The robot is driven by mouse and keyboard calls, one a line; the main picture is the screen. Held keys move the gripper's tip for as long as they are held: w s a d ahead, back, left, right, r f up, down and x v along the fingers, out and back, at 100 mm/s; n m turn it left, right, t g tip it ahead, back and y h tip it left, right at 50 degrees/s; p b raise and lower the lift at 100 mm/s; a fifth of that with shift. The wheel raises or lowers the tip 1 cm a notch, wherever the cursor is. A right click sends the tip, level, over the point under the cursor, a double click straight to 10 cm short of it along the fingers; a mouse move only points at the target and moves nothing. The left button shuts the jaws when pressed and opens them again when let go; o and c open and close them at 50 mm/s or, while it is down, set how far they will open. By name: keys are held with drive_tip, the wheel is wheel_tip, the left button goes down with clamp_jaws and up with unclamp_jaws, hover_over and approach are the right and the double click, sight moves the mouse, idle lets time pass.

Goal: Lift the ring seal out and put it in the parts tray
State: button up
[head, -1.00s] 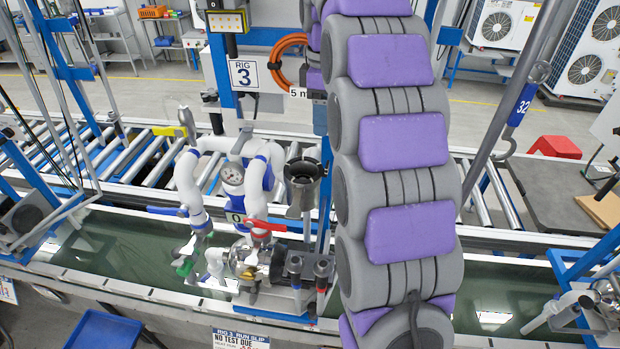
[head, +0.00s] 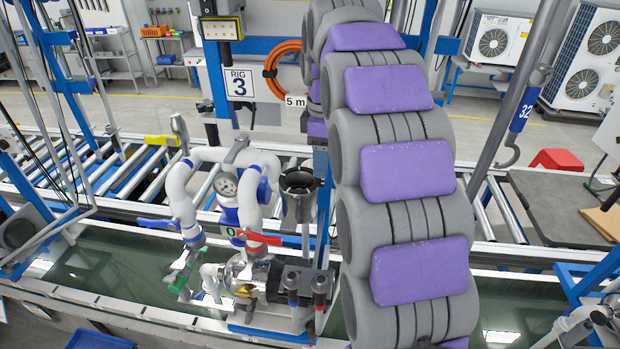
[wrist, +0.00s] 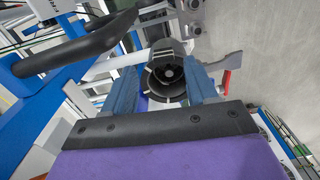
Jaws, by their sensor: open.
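My gripper (wrist: 165,74) is open in the wrist view, with two blue fingers spread on either side of a dark round cup (wrist: 160,92). The cup has pale marks around its rim and a dark centre piece inside. I cannot pick out the ring seal for certain; it may be within this cup.
White pipes with a gauge (head: 227,186) and a red lever handle (head: 256,237) stand left of the cup. A roller conveyor (head: 130,178) runs behind. A grey post with a hook (head: 511,130) stands at the right. A dark mat (head: 555,208) has mostly clear room.

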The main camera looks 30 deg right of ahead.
drive_tip(key=f, duration=0.3)
drive_tip(key=shift+s+d, duration=0.2)
drive_tip(key=shift+a+f, duration=0.2)
drive_tip(key=shift+w+a, duration=0.1)
drive_tip(key=shift+a, duration=0.35)
drive_tip(key=shift+c, duration=1)
drive_tip(key=shift+d, duration=0.5)
drive_tip(key=c, duration=0.6)
